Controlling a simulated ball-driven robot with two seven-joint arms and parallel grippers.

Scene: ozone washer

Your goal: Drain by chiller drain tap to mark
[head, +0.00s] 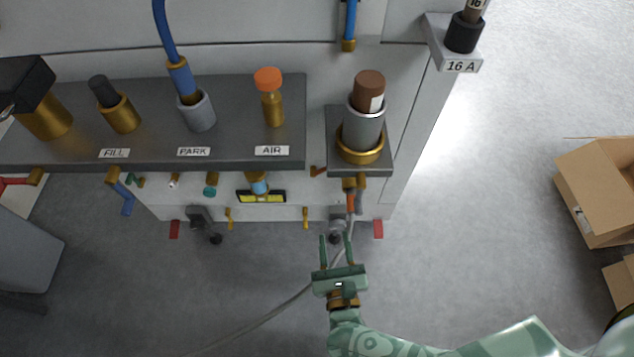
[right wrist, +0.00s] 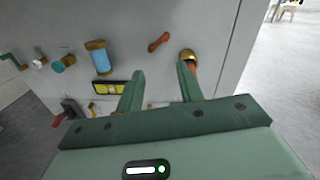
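My right gripper (head: 336,242) is in front of the machine's lower front, its two fingers apart with nothing between them. The right wrist view also shows the open gripper (right wrist: 160,76). A brass fitting with an orange part (head: 351,202) hangs below the right-hand bracket; in the right wrist view this orange part (right wrist: 192,68) lies just behind the right fingertip. Contact cannot be told. A small brown lever (head: 318,171) is left of it and shows between the fingers (right wrist: 158,42). No label names the chiller drain tap, and no mark is legible. My left gripper is out of view.
A dark shelf (head: 60,151) carries fittings labelled FILL, PARK and AIR. A blue sight glass (head: 259,187) and yellow level (head: 262,197) are below it. A grey hose (head: 270,315) crosses the floor. Cardboard boxes (head: 600,190) stand right, with clear floor between.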

